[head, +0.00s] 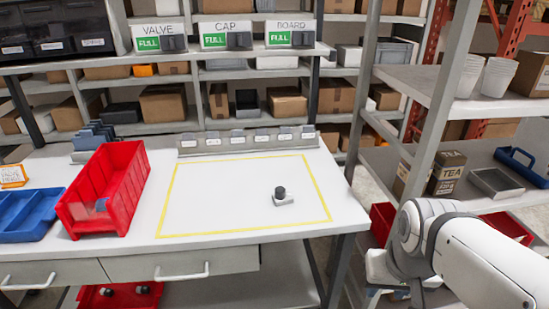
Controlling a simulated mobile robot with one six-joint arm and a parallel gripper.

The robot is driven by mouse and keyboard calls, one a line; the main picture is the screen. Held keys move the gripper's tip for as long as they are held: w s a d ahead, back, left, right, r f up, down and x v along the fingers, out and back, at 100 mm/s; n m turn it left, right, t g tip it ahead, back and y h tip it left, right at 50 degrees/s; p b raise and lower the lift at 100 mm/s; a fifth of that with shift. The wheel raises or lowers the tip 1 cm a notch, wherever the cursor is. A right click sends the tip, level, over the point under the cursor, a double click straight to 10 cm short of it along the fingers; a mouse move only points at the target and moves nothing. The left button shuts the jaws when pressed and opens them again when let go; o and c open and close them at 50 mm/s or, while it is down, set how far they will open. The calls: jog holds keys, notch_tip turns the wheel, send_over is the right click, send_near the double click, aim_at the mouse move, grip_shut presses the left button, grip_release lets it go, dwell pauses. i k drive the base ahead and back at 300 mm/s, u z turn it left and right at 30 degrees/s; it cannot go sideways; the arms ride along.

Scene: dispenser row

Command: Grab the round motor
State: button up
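A small dark round part, which looks like the round motor (280,192), stands on the white table inside the yellow outlined rectangle. It sits on or against a small light grey piece (283,201); I cannot tell whether the two are joined. My arm is at the lower right of the head view, right of the table edge. My gripper is not visible in this view, so its opening and contents do not show.
A red bin (130,205) stands left of the outline, beside a blue tray (28,215). A row of grey labelled holders (245,139) lines the table's back. A shelf post (440,120) rises at right. The table inside the outline is otherwise clear.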

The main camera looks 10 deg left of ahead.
aim_at(280, 197)
jog(key=u, duration=0.55)
jog(key=i, duration=0.85)
jog(key=u, duration=0.45)
jog(key=k, duration=0.9)
jog(key=u, duration=0.15)
jog(key=i, duration=0.9)
jog(key=z, duration=0.05)
